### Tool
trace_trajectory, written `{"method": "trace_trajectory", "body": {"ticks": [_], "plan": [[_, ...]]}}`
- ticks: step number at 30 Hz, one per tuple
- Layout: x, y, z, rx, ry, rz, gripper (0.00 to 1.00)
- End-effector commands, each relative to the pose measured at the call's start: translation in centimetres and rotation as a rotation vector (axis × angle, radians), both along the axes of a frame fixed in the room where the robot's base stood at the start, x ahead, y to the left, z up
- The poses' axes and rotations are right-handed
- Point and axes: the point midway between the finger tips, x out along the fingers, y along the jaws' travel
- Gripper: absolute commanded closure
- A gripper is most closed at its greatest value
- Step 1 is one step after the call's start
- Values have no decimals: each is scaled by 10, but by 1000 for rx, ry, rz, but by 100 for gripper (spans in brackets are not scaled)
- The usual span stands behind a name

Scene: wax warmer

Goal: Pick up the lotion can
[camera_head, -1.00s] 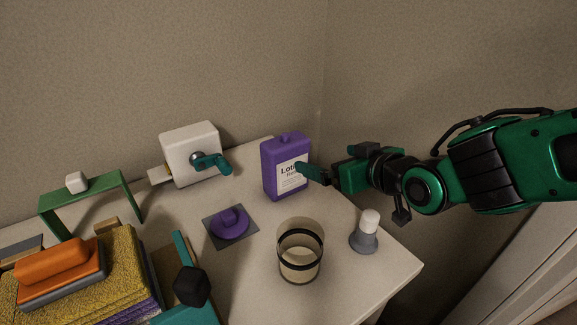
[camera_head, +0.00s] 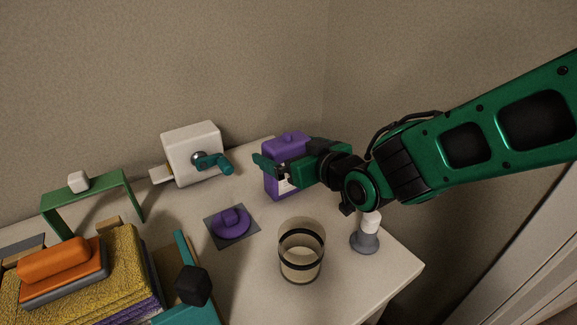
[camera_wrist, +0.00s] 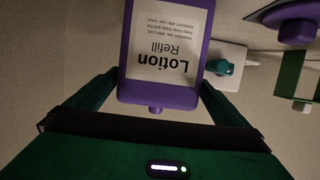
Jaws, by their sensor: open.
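The purple lotion can (camera_head: 289,145) stands upright at the back right corner of the table, with a white "Lotion Refill" label. In the head view my gripper (camera_head: 272,168) is in front of it and hides much of its label. In the wrist view the can (camera_wrist: 168,92) appears upside down, with its cap end between the two open fingers of my gripper (camera_wrist: 160,92). I see small gaps at the can's sides, and I cannot tell whether either finger touches it.
A purple lid-like piece (camera_head: 231,223) lies on a dark square mat. A clear cup with black bands (camera_head: 301,252) and a grey-and-white bottle (camera_head: 366,240) stand nearby. A white box with a teal handle (camera_head: 190,150) is left of the can. Walls are close behind.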

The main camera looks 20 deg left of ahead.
Motion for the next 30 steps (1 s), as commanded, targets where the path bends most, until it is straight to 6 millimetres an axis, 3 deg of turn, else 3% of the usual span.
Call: {"method": "trace_trajectory", "body": {"ticks": [9, 19, 26, 30], "plan": [[27, 27, -12, -1, 1, 0, 0], [30, 31, -13, 0, 0, 0, 0], [30, 31, -13, 0, 0, 0, 51], [30, 31, -12, 2, -1, 0, 51]]}}
